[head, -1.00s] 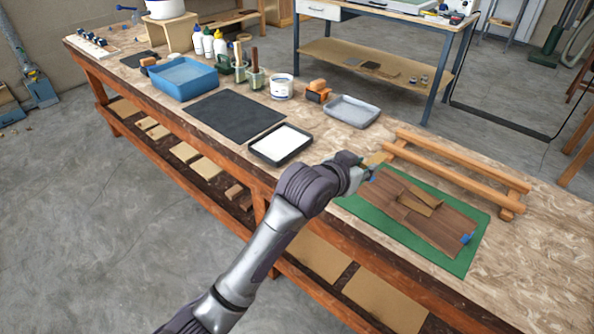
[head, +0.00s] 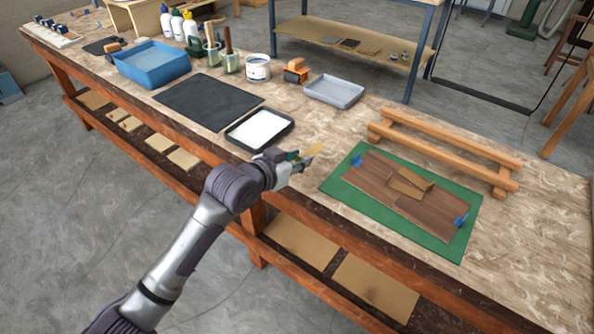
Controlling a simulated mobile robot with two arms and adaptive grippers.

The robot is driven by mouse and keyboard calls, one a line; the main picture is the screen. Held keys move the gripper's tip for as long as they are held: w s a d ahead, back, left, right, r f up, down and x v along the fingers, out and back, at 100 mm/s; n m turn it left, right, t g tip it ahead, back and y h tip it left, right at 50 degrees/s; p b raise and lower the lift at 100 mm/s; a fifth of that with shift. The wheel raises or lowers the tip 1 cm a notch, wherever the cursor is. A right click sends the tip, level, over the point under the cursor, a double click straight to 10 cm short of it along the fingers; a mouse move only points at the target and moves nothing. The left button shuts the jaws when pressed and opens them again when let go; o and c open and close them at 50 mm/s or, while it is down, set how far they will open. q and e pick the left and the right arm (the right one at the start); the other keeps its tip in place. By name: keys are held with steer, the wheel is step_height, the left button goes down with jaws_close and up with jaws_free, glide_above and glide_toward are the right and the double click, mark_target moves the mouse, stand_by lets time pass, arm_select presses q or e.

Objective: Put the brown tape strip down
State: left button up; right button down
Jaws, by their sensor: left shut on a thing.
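My left gripper (head: 293,163) is shut on a small tan-brown strip (head: 313,153), which sticks out to the upper right of the fingers. The gripper hides part of the strip. It is over the front part of the bench, between the black-rimmed tray and the green mat (head: 445,246). I cannot tell how high the strip is above the bench. A dark brown wood sheet (head: 385,193) lies on the mat with blue pieces at two ends and tan-brown strips (head: 408,182) on its middle. My right gripper is out of view.
A black-rimmed tray with a white inside (head: 260,130) is left of my gripper. A wooden rail frame (head: 440,150) lies behind the mat. A grey tray (head: 334,90), blue basin (head: 160,65) and dark mat (head: 208,101) stand farther back. The right end of the bench is clear.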

mark_target(297, 179)
arm_select(q)
step_height(297, 179, down, 4)
steer(key=shift+r, duration=0.15)
steer(key=shift+f, duration=0.3)
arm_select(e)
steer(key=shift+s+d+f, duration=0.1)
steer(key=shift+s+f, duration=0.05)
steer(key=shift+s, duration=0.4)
arm_select(q)
steer(key=o, duration=0.7)
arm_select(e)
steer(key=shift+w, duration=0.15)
